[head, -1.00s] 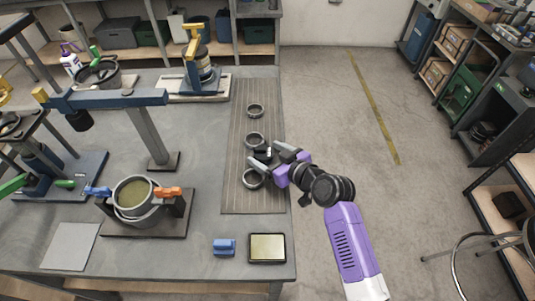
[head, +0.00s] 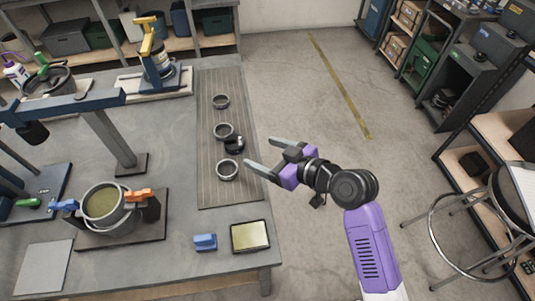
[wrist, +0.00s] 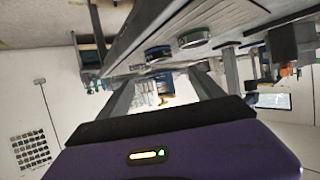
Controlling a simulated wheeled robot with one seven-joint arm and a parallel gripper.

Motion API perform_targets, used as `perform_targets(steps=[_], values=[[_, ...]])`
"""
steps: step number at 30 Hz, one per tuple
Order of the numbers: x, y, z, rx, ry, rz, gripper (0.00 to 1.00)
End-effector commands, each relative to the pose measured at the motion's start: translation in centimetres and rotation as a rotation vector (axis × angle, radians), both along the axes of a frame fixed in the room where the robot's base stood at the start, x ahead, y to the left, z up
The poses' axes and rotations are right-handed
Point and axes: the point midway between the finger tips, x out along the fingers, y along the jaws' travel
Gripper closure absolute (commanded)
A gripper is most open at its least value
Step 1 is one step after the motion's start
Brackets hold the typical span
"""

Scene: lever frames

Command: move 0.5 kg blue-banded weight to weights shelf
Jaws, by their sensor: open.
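Three grey ring-shaped weights (head: 227,170) (head: 223,131) (head: 221,102) lie in a row on a ribbed grey mat (head: 235,90) at the table's right side. A small dark piece (head: 234,145) lies between the nearer two. No colour bands can be made out in the head view. In the wrist view, a ring with a blue band (wrist: 158,53) and one with a green band (wrist: 193,38) show beyond the fingers. My gripper (head: 260,152) is open and empty, just right of the mat, apart from the weights. Its fingers also show in the wrist view (wrist: 164,92).
A stool (head: 465,225) stands at the lower right. A pot (head: 103,203) and a yellow-topped tray (head: 250,237) are on the table. The middle floor is clear.

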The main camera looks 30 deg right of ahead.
Motion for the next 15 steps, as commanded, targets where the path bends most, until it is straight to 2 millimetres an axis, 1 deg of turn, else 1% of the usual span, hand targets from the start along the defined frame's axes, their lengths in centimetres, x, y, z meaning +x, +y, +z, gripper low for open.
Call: perform_targets(steps=[2,5,10,15], values=[[-0.4,-0.2,0.1,-0.001,0.002,-0.002,0.18],[-0.4,0.1,-0.3,-0.002,0.017,-0.023,0.18],[0.9,1.2,-2.1,-0.006,0.054,-0.132,0.18],[2.0,2.5,-2.5,-0.006,0.034,-0.232,0.18]])
